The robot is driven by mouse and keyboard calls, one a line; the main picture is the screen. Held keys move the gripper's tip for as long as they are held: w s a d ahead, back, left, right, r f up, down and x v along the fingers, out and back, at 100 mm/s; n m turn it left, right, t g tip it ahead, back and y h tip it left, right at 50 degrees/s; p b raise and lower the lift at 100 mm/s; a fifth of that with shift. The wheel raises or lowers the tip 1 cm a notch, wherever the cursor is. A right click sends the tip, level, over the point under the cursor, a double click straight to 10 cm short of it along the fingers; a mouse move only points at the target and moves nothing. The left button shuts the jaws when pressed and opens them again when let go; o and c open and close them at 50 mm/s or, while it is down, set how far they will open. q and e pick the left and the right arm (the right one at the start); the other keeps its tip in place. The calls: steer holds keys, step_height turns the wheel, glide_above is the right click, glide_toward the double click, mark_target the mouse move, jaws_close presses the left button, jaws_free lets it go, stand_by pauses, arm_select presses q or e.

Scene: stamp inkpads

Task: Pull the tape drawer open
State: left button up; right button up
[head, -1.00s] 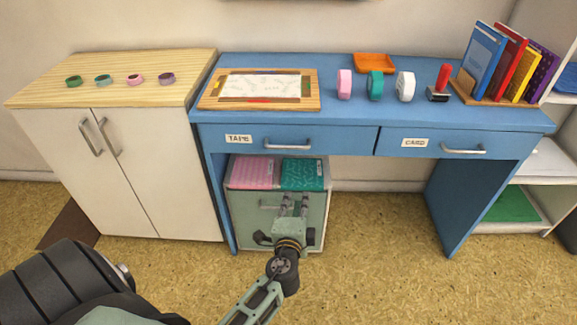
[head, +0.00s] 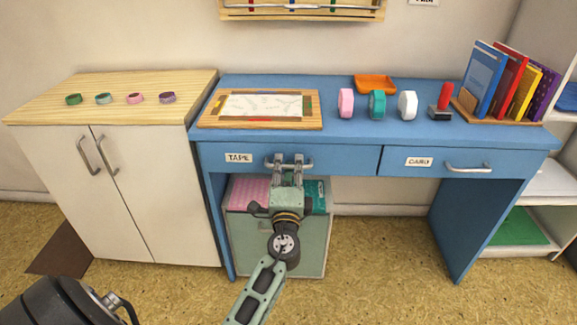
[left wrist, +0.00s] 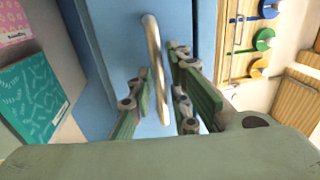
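The tape drawer (head: 342,160) is a blue front at the desk's left, labelled TAPE (head: 239,158). Its front looks flush with the desk, so the drawer is closed. My left gripper (head: 288,160) is up at its metal bar handle (left wrist: 154,60), which is partly hidden by the fingers in the head view. In the left wrist view the two fingers (left wrist: 160,85) are apart, one on each side of the handle, with visible gaps. My right gripper is not in view.
The card drawer (head: 436,161) is to the right, closed. A cabinet (head: 318,262) with pink and teal pads stands under the tape drawer, beneath my gripper. A framed board (head: 205,121), tape rolls and a stamp sit on the desktop.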

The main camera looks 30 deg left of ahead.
arm_select(q)
jaws_close()
steer(key=shift+f, duration=0.15)
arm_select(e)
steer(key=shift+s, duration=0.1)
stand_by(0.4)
